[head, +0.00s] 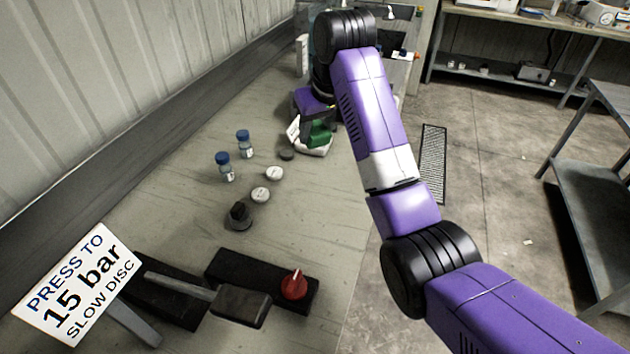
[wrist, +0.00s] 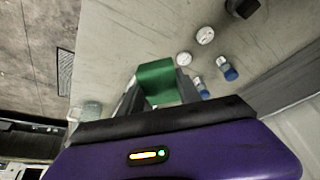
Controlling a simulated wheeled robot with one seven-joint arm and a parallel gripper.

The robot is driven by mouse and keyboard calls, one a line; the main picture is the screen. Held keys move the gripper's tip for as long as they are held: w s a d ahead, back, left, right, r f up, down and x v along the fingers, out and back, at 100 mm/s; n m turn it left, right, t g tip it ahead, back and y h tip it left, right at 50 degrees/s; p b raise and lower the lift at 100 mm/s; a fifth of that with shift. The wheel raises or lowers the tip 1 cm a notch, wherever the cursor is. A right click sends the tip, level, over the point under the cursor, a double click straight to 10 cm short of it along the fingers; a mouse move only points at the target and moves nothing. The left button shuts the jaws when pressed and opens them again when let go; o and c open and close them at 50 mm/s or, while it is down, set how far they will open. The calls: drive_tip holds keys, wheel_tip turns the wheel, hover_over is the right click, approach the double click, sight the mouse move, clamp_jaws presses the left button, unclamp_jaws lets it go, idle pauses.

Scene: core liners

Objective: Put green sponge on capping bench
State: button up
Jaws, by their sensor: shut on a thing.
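My gripper (head: 308,140) is shut on the green sponge (head: 320,132), over the far part of a long pale bench (head: 200,190). In the wrist view the sponge (wrist: 158,84) sits between the two grey fingers of my gripper (wrist: 157,92), with the bench top (wrist: 130,35) behind it. I cannot tell whether the sponge touches the bench. My arm hides part of the bench's right edge. No label in view names the capping bench.
Two blue-capped vials (head: 245,143), (head: 225,167), white round discs (head: 261,195) and a dark knob (head: 239,216) stand on the bench. A hammer (head: 220,298), a red knob (head: 294,285) and a press sign (head: 78,285) are nearer. Bare floor (head: 505,185) lies right.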

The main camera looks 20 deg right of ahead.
sight(314, 194)
wheel_tip(314, 194, down, 18)
drive_tip(key=shift+r+p, duration=0.2)
drive_tip(key=shift+p, duration=0.85)
drive_tip(key=shift+f, duration=0.1)
drive_tip(key=o, duration=1.2)
